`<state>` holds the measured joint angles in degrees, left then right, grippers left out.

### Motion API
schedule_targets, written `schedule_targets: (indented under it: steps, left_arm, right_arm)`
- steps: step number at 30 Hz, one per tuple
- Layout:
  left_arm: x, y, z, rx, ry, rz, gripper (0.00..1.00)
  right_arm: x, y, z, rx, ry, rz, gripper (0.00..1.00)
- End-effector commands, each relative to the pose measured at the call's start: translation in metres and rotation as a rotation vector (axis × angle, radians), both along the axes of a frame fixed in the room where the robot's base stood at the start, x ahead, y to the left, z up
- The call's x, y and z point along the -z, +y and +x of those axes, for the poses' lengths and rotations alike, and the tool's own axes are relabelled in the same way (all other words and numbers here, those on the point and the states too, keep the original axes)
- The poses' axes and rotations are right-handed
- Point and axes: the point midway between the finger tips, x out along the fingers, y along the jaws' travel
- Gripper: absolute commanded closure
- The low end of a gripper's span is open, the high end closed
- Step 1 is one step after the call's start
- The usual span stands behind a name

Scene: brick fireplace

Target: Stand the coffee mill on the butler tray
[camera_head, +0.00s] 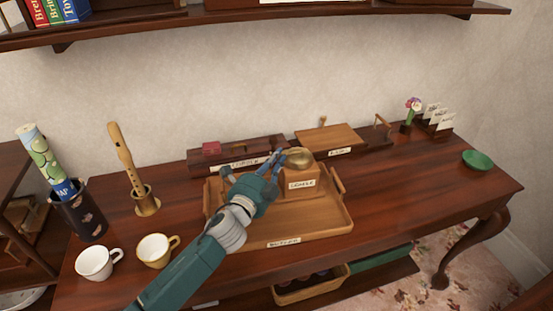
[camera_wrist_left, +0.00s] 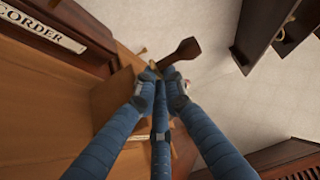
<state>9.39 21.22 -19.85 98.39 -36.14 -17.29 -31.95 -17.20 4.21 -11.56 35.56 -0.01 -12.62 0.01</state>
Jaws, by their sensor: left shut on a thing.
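The coffee mill (camera_head: 301,182) is a wooden box with a label on its front and a brass bowl on top. In the head view it appears over the back part of the butler tray (camera_head: 325,228), upright; I cannot tell whether its base touches the tray. The tray is a wooden one with raised handles and a label on its front edge. My left gripper (camera_head: 277,160) is shut on the coffee mill at its upper left. In the left wrist view the blue fingers (camera_wrist_left: 162,88) close near a dark wooden knob (camera_wrist_left: 180,52). My right gripper is out of view.
A labelled recorder case (camera_head: 235,152) and a wooden box (camera_head: 328,136) stand behind the tray. Two cups (camera_head: 157,250), a recorder on a brass stand (camera_head: 146,203) and a dark holder (camera_head: 83,215) are at left. The table's right side is mostly clear, with a green dish (camera_head: 477,159).

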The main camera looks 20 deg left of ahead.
Motion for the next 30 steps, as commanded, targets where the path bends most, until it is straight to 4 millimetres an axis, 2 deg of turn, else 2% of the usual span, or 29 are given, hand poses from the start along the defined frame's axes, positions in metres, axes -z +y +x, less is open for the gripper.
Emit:
schedule_targets:
  steps: [2,3,6,17,20,30]
  left_arm:
    - [-0.001,0.000,0.000,0.002,-0.007,-0.001,1.00]
    - [0.004,0.000,0.000,0.000,0.000,0.000,0.89]
    - [0.003,0.000,0.000,0.000,0.001,0.000,0.72]
    - [-0.001,0.000,-0.001,0.000,0.001,0.001,0.72]
    - [0.002,0.002,-0.015,0.000,0.003,0.001,0.72]
    - [0.003,0.011,-0.087,0.000,0.003,0.000,0.72]
  right_arm:
    - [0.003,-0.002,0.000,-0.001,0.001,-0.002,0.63]
    - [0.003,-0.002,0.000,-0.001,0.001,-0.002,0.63]
    - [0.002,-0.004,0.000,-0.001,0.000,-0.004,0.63]
    - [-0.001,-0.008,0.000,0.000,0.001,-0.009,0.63]
    - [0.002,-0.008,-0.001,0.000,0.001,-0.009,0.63]
    - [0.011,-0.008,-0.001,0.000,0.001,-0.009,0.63]
